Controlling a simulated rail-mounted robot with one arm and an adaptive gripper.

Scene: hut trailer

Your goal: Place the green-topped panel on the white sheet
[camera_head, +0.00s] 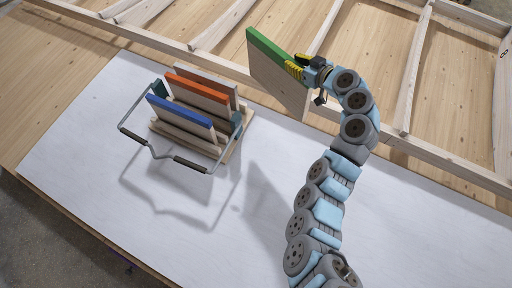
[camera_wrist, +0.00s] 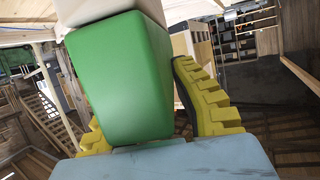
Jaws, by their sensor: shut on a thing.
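The green-topped panel (camera_head: 276,76) is a flat wooden board with a green upper edge. My gripper (camera_head: 296,68) is shut on its right end and holds it raised, green edge up, over the back part of the white sheet near the wooden frame. In the wrist view the green top (camera_wrist: 120,80) fills the space between the yellow fingers of my gripper (camera_wrist: 150,110). The white sheet (camera_head: 400,230) lies flat on the table. A shadow falls on it below and left of the panel.
A rack with wire handles (camera_head: 136,136) stands on the sheet at the left, holding a blue-topped panel (camera_head: 182,118), an orange-topped panel (camera_head: 197,92) and a grey-topped panel (camera_head: 210,82). A wooden frame (camera_head: 440,160) runs along the back. The sheet's front right is clear.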

